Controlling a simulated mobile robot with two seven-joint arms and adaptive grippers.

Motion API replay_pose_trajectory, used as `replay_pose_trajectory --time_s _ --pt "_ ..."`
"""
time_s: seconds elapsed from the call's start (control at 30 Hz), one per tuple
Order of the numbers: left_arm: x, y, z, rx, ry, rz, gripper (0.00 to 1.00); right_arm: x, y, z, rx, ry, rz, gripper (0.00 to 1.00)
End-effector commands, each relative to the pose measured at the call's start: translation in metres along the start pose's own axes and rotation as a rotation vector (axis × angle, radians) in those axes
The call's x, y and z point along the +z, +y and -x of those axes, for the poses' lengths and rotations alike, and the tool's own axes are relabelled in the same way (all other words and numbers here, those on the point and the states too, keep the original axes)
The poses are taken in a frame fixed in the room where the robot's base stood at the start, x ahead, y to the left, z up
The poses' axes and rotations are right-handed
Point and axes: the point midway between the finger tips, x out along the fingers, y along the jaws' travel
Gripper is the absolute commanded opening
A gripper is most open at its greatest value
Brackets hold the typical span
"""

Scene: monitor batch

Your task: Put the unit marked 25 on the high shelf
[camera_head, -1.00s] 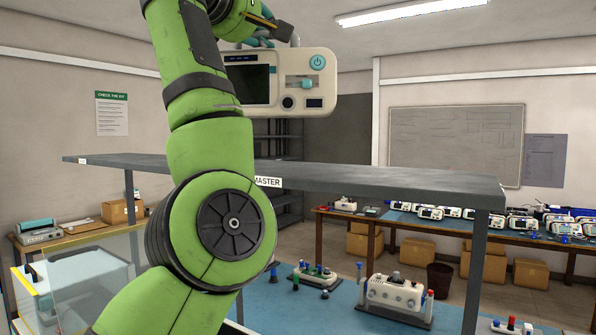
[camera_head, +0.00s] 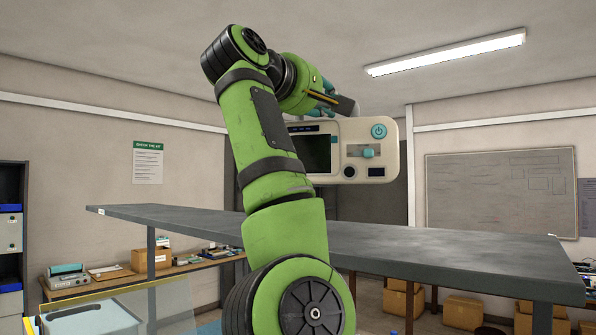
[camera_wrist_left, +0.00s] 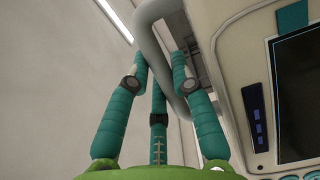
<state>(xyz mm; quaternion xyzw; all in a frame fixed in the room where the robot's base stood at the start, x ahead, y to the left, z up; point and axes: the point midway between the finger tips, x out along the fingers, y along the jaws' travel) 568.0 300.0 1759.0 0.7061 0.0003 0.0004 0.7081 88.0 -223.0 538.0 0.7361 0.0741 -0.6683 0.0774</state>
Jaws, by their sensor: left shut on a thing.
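A cream unit (camera_head: 388,152) with a dark screen and a teal power button hangs from my left gripper (camera_head: 338,100) in the head view. The gripper is shut on its grey handle, which shows between the teal fingers in the left wrist view (camera_wrist_left: 155,82). The unit's front also fills the right of that view (camera_wrist_left: 253,40). No number can be read on it. The high shelf (camera_head: 450,250) is a long grey board on posts. The unit appears above the board's level, clear of its surface; its depth over the board is unclear. My right gripper is out of view.
The visible top of the high shelf looks bare; my left arm hides its middle. A side table (camera_head: 75,290) with a carton (camera_head: 152,259) stands at the left back. A dark rack (camera_head: 12,235) stands at the far left. Several cartons sit below at the right.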

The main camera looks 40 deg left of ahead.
Motion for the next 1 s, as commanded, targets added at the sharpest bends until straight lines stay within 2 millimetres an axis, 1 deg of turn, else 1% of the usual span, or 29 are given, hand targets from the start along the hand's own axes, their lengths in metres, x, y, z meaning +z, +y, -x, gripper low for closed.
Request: replay_pose_trajectory --time_s 0.03,0.2,0.4,0.5,0.67,0.8,1.0 --pt "-0.011 -0.002 -0.001 0.008 0.004 0.004 0.0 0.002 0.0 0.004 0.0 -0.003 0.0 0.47" --pt "-0.044 -0.021 -0.008 0.008 0.005 0.003 0.0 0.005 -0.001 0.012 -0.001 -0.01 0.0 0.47" --pt "-0.072 -0.038 -0.015 0.008 0.002 0.0 0.0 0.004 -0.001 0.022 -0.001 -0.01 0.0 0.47" --pt "-0.079 -0.043 -0.016 0.009 0.002 -0.001 0.0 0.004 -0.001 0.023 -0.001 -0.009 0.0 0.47" --pt "-0.082 -0.051 -0.017 0.01 0.002 -0.002 0.0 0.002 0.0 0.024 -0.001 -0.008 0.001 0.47" --pt "-0.081 -0.068 -0.017 0.008 0.001 -0.001 0.0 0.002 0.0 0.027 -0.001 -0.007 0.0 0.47" --pt "-0.081 -0.084 -0.017 0.009 0.0 -0.002 0.0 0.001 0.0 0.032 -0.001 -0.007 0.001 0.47"
